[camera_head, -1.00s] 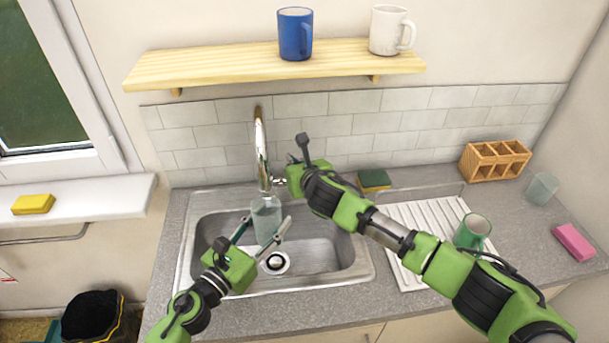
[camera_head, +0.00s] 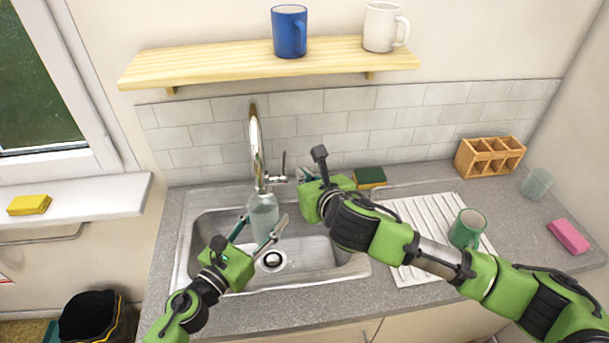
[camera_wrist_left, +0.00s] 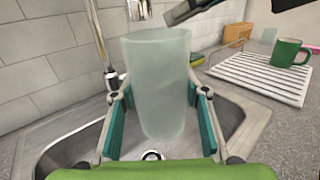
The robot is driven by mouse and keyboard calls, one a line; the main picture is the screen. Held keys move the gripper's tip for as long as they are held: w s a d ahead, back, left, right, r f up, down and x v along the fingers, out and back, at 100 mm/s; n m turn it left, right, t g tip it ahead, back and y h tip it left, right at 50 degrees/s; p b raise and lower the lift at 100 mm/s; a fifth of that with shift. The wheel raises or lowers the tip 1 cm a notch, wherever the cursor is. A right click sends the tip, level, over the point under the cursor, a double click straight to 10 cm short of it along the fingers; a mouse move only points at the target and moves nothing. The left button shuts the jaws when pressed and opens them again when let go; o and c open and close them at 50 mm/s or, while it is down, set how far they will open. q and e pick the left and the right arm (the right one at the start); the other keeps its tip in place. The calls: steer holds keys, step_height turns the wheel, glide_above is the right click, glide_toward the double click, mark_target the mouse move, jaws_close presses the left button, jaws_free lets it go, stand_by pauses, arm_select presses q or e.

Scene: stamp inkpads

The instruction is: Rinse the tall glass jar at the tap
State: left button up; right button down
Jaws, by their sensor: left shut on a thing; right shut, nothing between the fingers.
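The tall glass jar (camera_head: 263,216), pale and see-through, is upright over the sink, its mouth close below the tap's spout. My left gripper (camera_head: 258,230) is shut on the jar, with a finger on each side. The jar (camera_wrist_left: 158,85) fills the middle of the left wrist view between the fingers. The chrome tap (camera_head: 256,140) arches up behind the jar, with its lever (camera_head: 283,166) on the right side. My right gripper (camera_head: 305,175) is shut and empty just right of the lever. I cannot tell whether water is running.
The steel sink (camera_head: 320,262) lies below the jar. A green mug (camera_head: 467,229) stands on the drainer (camera_head: 415,215). A green-and-yellow sponge (camera_head: 370,177) lies behind the sink. A wooden caddy (camera_head: 489,156), a glass (camera_head: 537,184) and a pink sponge (camera_head: 569,236) are at the right.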

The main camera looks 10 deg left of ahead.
mark_target(267, 232)
stand_by(0.4)
arm_select(q)
steer(key=shift+s+d+b, duration=0.2)
steer(key=shift+s+b, duration=0.05)
steer(key=shift+s, duration=0.7)
steer(key=shift+s+d+b, duration=0.2)
steer(key=shift+s+b, duration=0.05)
steer(key=shift+s, duration=0.65)
steer(key=s, duration=0.2)
steer(key=s+d+b, duration=0.1)
steer(key=s, duration=0.1)
steer(key=shift+s+r, duration=0.1)
steer(key=s+d+r+p, duration=0.1)
steer(key=s+r, duration=0.3)
steer(key=shift+s, duration=0.4)
stand_by(1.2)
